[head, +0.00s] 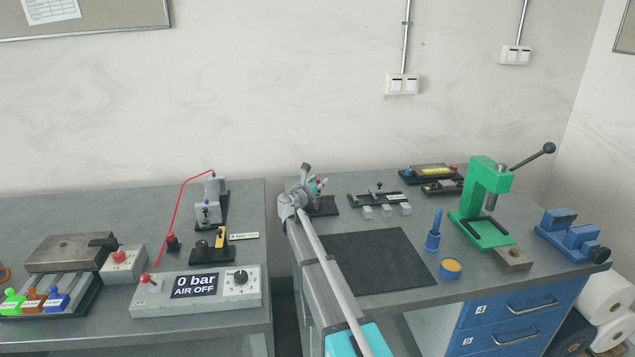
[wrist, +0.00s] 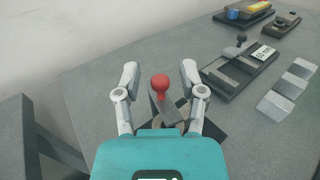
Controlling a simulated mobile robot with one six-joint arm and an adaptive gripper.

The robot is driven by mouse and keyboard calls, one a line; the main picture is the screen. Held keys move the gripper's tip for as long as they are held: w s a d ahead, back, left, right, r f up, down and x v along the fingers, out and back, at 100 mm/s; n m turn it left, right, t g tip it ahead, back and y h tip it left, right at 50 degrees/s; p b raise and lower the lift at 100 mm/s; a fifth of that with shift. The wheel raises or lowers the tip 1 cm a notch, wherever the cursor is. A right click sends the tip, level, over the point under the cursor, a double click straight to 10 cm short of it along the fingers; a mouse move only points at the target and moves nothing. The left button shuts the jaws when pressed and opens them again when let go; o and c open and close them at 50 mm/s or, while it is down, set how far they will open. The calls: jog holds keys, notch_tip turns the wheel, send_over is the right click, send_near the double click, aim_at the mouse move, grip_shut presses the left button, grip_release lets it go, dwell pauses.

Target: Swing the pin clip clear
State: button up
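In the wrist view, a red ball knob (wrist: 160,83) on a short grey lever stands between the two fingers of my gripper (wrist: 160,73). The fingers are spread, with a gap on each side of the knob and no visible contact. The lever's lower part sits over a dark base partly hidden by my gripper. I cannot tell for sure whether this lever is the pin clip. In the head view, the red knob (head: 319,182) shows small at the bench's left back corner, above a black base (head: 323,206), with my arm partly covering it.
A black slide fixture (wrist: 238,72) and several grey blocks (wrist: 287,89) lie to the right. A black mat (head: 380,262) and a green press (head: 485,205) are on the same bench. The left bench holds a control box (head: 210,303) reading "0 bar AIR OFF".

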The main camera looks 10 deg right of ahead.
grip_shut()
jog(key=shift+a, duration=0.1)
